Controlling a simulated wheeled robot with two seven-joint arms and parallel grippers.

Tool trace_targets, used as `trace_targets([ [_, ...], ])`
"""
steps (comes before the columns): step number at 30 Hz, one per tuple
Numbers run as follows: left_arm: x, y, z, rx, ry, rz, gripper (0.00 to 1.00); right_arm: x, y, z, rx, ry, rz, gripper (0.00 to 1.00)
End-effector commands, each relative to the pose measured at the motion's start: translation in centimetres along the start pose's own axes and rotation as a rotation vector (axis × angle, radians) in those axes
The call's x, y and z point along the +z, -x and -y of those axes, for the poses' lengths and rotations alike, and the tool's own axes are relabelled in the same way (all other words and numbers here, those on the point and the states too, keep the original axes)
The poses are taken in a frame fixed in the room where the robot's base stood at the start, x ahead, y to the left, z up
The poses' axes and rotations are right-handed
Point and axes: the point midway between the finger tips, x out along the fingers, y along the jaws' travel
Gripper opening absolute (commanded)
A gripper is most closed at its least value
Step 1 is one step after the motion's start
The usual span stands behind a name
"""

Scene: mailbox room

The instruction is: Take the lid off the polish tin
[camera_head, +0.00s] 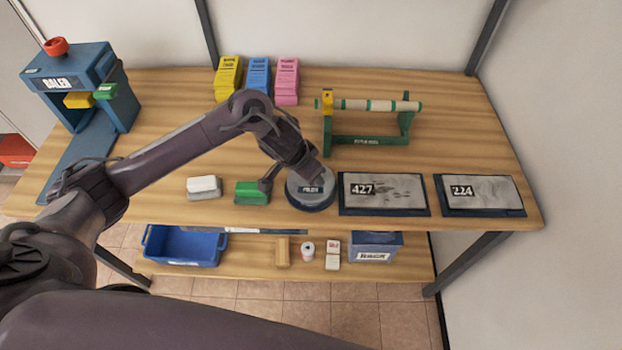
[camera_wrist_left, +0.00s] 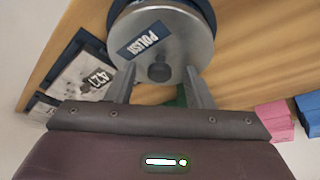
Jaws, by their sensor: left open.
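The polish tin (camera_head: 311,203) is a round grey tin with a dark blue base at the table's front edge. Its grey metal lid (camera_wrist_left: 195,30) carries a "POLISH" label and a small dark knob (camera_wrist_left: 159,72). My left gripper (camera_head: 297,178) is over the tin, partly covering it in the head view. In the left wrist view the open left gripper (camera_wrist_left: 160,80) has one finger on each side of the knob, with gaps visible. I cannot tell the fingers' exact height above the lid. My right gripper is not in view.
A green-topped block (camera_head: 252,193) and a white block (camera_head: 204,187) lie left of the tin. Plates "427" (camera_head: 384,192) and "224" (camera_head: 480,193) lie right. A green roller stand (camera_head: 368,141) stands behind. A blue press (camera_head: 85,80) is at far left.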

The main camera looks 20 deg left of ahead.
Motion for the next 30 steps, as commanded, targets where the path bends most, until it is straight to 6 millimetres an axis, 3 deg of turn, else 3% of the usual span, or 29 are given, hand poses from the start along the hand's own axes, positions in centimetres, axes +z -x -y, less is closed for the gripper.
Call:
trace_targets([
  [3,0.0,0.0,0.0,0.0,0.0,0.0,0.47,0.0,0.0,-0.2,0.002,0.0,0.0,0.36],
  [14,0.0,0.1,0.0,0.0,0.0,0.0,0.0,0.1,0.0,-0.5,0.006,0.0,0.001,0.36],
  [23,-0.1,0.3,0.0,0.0,-0.001,-0.001,0.0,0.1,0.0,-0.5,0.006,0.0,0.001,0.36],
  [30,-1.2,2.7,0.0,0.0,-0.002,-0.005,0.0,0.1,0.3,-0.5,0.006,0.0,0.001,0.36],
])
